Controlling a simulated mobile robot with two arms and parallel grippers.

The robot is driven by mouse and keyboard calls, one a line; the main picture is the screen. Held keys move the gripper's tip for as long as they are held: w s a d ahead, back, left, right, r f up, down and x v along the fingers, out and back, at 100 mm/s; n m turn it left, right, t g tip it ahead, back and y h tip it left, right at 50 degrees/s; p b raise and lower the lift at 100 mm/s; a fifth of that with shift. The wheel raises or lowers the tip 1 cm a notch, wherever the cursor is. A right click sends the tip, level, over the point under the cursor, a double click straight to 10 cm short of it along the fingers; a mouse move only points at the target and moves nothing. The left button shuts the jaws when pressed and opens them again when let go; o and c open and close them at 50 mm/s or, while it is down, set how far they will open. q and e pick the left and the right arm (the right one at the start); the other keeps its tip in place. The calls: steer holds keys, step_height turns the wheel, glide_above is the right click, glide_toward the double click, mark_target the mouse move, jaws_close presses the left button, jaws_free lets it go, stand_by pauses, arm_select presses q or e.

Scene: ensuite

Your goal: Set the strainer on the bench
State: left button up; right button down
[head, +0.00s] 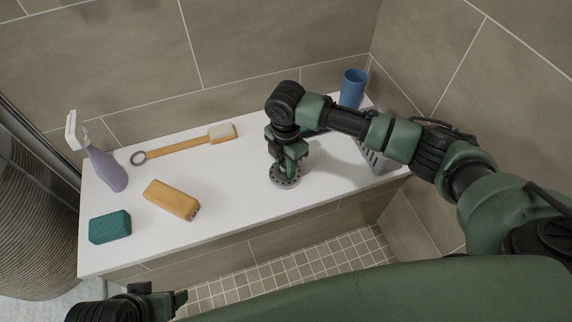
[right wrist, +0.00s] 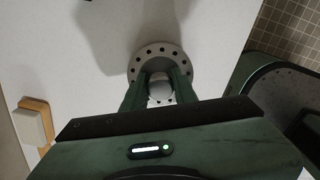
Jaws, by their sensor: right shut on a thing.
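The strainer is a small round grey disc with a ring of holes (head: 285,181) and a raised knob in its middle. My right gripper (head: 290,164) points down and is shut on the strainer's knob. The right wrist view shows the strainer's rim (right wrist: 160,47) beyond the two fingers (right wrist: 158,82). My left gripper (head: 178,302) is low at the left, away from the bench; its jaws are unclear.
On the bench stand a purple spray bottle (head: 106,168), a teal sponge (head: 110,227), a wooden brush (head: 171,199), a long-handled brush (head: 180,147), a blue cup (head: 352,88) and a grey slotted container (head: 375,158), partly behind my arm. The bench around the strainer is clear.

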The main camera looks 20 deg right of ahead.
steer(key=c, duration=1.1)
jaws_free()
